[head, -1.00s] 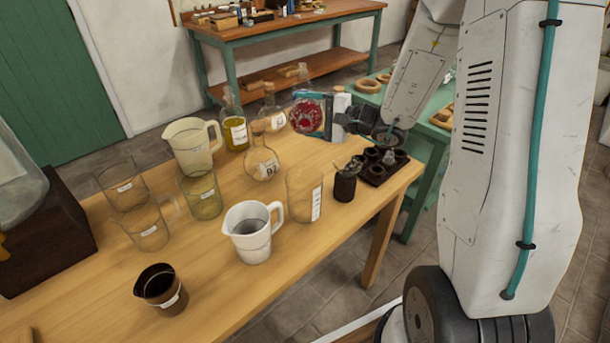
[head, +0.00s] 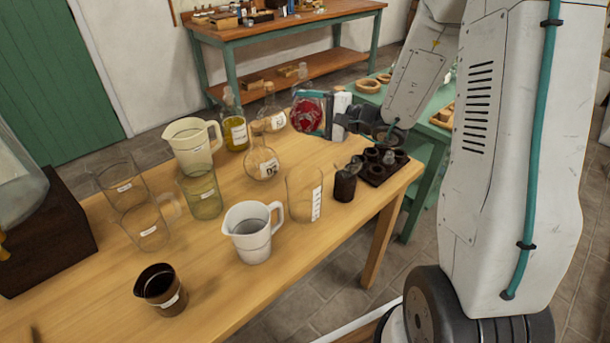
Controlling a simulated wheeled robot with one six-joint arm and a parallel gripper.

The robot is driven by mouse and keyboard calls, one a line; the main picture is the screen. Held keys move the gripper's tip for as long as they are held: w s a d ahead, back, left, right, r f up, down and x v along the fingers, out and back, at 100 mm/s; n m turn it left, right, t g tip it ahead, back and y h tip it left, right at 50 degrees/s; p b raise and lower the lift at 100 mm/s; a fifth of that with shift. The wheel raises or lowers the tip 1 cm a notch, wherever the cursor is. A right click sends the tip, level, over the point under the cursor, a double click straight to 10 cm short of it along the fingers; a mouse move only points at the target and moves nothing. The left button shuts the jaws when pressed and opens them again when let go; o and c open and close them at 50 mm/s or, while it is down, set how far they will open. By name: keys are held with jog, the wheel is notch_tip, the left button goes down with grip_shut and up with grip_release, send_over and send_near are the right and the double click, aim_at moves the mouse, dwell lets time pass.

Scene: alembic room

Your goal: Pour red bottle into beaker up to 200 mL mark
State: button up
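My gripper (head: 333,118) is in the head view above the right back part of the wooden table. It is shut on a round glass bottle with red contents (head: 308,113), held above the tabletop. The bottle's neck points up and slightly left. A clear glass beaker (head: 304,195) with a white graduated scale stands upright on the table, below and in front of the held bottle. It looks empty. The beaker's marks are too small to read.
A white jug (head: 252,231) stands left of the beaker, a dark small bottle (head: 344,184) right of it. A round flask (head: 262,160), a yellow bottle (head: 233,122) and a cream pitcher (head: 193,145) stand behind. A dark holder (head: 378,172) sits at the right corner.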

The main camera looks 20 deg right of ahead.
jog(key=shift+r+n+t, duration=0.5)
jog(key=shift+r+n, duration=0.8)
jog(key=shift+r, duration=0.05)
dwell(6.4)
